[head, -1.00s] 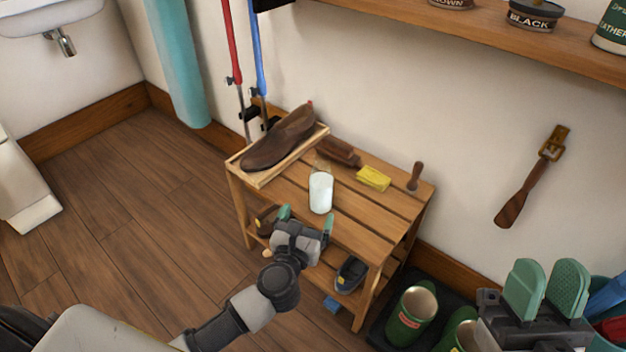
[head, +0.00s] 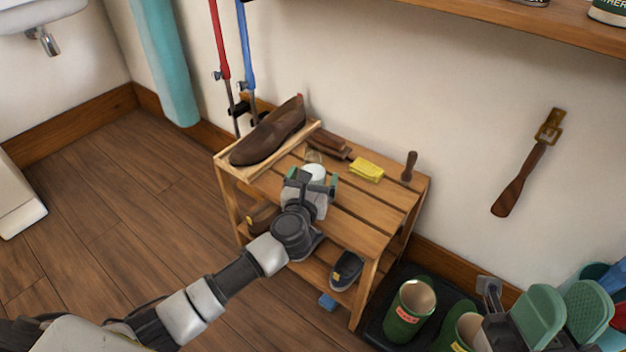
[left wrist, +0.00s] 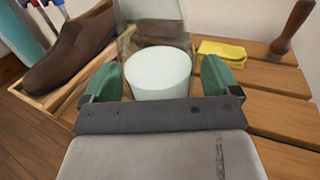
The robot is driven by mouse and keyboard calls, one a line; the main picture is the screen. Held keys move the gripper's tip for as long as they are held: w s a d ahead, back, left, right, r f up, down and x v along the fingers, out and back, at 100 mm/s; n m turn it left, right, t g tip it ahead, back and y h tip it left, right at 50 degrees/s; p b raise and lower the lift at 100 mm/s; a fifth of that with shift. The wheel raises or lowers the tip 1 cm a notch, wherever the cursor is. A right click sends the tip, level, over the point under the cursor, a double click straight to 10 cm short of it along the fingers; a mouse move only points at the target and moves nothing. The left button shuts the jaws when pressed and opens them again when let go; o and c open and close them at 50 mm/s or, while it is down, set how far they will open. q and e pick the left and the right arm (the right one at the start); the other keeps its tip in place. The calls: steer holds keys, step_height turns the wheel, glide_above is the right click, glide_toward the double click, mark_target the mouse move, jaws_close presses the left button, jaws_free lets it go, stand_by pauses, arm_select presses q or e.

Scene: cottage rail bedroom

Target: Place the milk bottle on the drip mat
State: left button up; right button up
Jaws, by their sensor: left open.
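The milk bottle (head: 314,171) looks white in its body, with a clear glass part above or behind it, and stands on the wooden slatted bench. It also shows in the left wrist view (left wrist: 158,75). My left gripper (head: 311,188) is open, with its green fingers on either side of the white body; I cannot see contact. It partly hides the bottle in the head view. My right gripper (head: 565,318) is at the lower right, its green pads apart and empty. A dark mat or tray (head: 376,327), perhaps the drip mat, lies on the floor under green boots.
On the slatted bench (head: 355,232) are a brown shoe (head: 268,134) on a wooden tray, a brush (head: 328,144), a yellow cloth (head: 367,170) and a wooden-handled tool (head: 409,166). Green boots (head: 409,309) stand at lower right. Floor at left is clear.

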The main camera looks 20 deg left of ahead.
arm_select(q)
steer(key=c, duration=1.2)
steer(key=shift+c, duration=1)
steer(key=shift+r, duration=0.2)
